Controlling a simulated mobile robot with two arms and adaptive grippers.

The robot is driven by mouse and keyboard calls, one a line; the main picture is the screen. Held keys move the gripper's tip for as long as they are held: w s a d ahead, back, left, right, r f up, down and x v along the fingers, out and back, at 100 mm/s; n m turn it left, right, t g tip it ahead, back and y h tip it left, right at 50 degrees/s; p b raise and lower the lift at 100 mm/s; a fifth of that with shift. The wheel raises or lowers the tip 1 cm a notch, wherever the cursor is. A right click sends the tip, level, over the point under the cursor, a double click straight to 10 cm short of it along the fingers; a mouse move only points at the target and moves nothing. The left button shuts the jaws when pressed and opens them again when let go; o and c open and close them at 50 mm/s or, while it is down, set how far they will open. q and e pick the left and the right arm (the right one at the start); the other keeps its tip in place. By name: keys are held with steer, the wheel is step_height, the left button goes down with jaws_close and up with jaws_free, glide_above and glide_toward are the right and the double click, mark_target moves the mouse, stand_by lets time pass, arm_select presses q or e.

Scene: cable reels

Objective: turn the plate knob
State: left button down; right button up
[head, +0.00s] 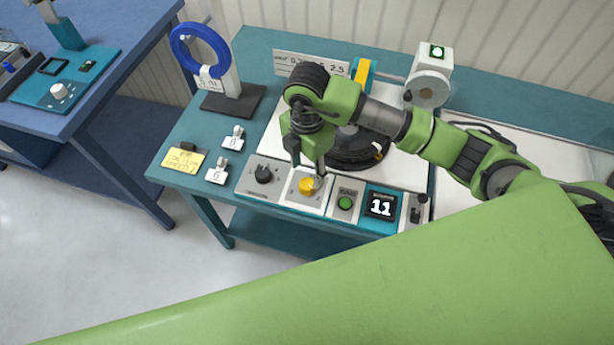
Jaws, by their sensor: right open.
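An orange-yellow knob (307,186) sits on a white plate (292,197) on the front control strip of the teal table. My right gripper (308,172) points down just above and behind this knob, fingers apart and empty. One finger comes down close to the knob's right side; whether it touches I cannot tell. A black knob (263,175) on a grey plate is to the left of it. My left gripper is not in view.
A black reel (358,150) is partly hidden behind my right arm. A blue cable coil (197,50) stands at the back left.

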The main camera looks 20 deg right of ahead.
mark_target(307, 183)
step_height(307, 183, up, 6)
steer(key=shift+f, duration=0.1)
stand_by(0.6)
